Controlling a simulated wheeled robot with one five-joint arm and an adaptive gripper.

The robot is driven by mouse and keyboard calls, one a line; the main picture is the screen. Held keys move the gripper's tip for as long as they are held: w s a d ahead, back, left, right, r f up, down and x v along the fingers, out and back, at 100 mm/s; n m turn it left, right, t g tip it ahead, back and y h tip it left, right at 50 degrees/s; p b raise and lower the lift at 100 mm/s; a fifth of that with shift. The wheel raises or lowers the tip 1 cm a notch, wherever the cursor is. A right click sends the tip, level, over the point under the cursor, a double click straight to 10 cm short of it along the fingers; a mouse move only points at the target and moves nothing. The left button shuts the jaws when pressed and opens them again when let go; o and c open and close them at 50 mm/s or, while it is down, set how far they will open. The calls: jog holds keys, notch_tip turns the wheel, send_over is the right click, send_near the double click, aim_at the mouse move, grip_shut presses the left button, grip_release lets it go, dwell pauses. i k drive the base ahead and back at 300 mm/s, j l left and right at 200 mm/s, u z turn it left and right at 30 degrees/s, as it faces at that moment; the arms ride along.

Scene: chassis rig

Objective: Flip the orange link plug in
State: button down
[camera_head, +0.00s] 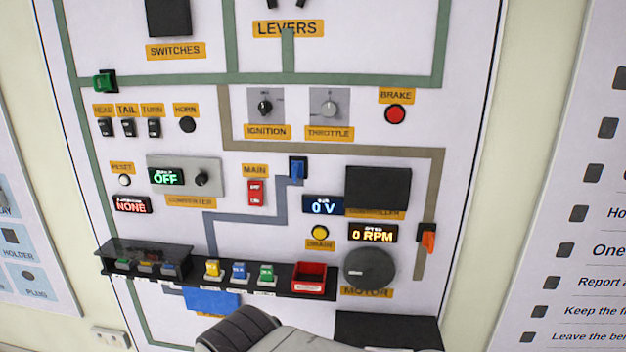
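The orange link plug (428,240) is on the right side of the white panel, on the tan line, right of the motor disc. Its orange part sticks out below and in front of a small dark base; whether it is fully seated I cannot tell. Part of my arm shows at the bottom middle, well left of and below the plug. My gripper's fingers do not show in this view.
A green link plug (105,82) and a blue link plug (298,170) sit on other lines. The motor disc (369,268) is left of the orange plug. A black shelf (205,275) with several small coloured parts and a red bin (310,279) juts out lower down.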

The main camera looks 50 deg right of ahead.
aim_at(428, 237)
jog(key=z, duration=0.95)
jog(key=l+z, duration=0.1)
jog(key=z, duration=0.4)
jog(key=i+z, duration=0.1)
jog(key=z, duration=0.85)
jog(key=l+u, duration=0.2)
jog(key=u, duration=0.3)
jog(key=i+l+u, duration=0.1)
jog(key=l+u, duration=0.15)
jog(key=u, duration=0.25)
jog(key=l+u, duration=0.2)
jog(key=u, duration=0.3)
jog(key=k+l+u, duration=0.1)
jog(key=u, duration=0.35)
jog(key=k+l+u, duration=0.1)
jog(key=l+u, duration=0.2)
jog(key=u, duration=0.2)
jog(key=k+l+u, duration=0.1)
jog(key=u, duration=0.4)
jog(key=k+l+u, duration=0.15)
jog(key=u, duration=0.35)
